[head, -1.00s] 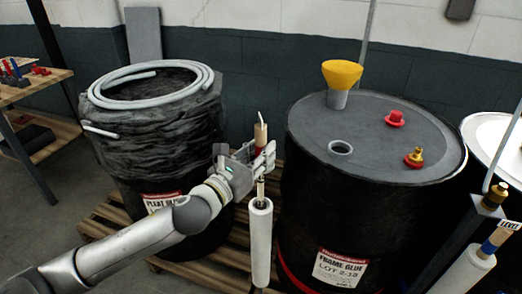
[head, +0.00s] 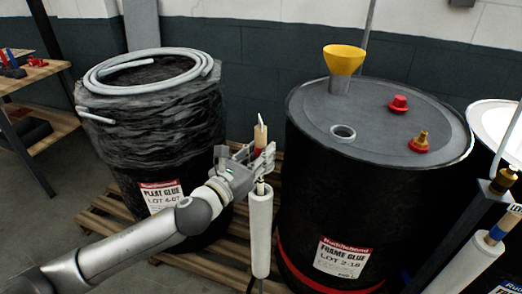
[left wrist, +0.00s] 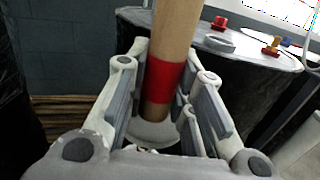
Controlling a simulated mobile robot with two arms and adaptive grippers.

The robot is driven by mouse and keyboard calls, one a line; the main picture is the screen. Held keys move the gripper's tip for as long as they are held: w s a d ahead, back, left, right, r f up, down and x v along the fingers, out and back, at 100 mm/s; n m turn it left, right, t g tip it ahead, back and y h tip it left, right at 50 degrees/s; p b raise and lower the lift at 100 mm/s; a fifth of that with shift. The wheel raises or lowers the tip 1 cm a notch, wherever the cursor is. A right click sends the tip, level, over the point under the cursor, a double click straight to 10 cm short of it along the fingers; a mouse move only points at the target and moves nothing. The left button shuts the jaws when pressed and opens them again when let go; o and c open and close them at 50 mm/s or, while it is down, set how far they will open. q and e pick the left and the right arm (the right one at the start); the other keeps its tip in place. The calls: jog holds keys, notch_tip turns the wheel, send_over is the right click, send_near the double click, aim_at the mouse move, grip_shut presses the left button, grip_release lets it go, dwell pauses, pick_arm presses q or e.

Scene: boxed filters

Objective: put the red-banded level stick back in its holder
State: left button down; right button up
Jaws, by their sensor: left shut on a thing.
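The level stick (head: 260,137) is pale wood with a red band and stands upright in the head view. My left gripper (head: 258,164) is shut on it around the red band, which also shows in the left wrist view (left wrist: 165,78). The holder (head: 260,235) is a white upright tube directly below the gripper, in front of the gap between two drums. My right gripper is not in view.
A dark drum (head: 385,200) with a yellow funnel (head: 343,60) stands right of the stick. A wrapped drum (head: 165,130) with a coiled hose stands left. A second white tube (head: 465,265) with a blue-banded stick is at the right edge. A wooden pallet (head: 215,262) lies below.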

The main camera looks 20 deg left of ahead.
aim_at(261, 176)
pick_arm(q)
jog(key=shift+f+b, duration=0.7)
jog(key=shift+f, duration=0.6)
notch_tip(261, 176, down, 5)
jog(key=b, duration=0.3)
jog(key=shift+b, duration=0.3)
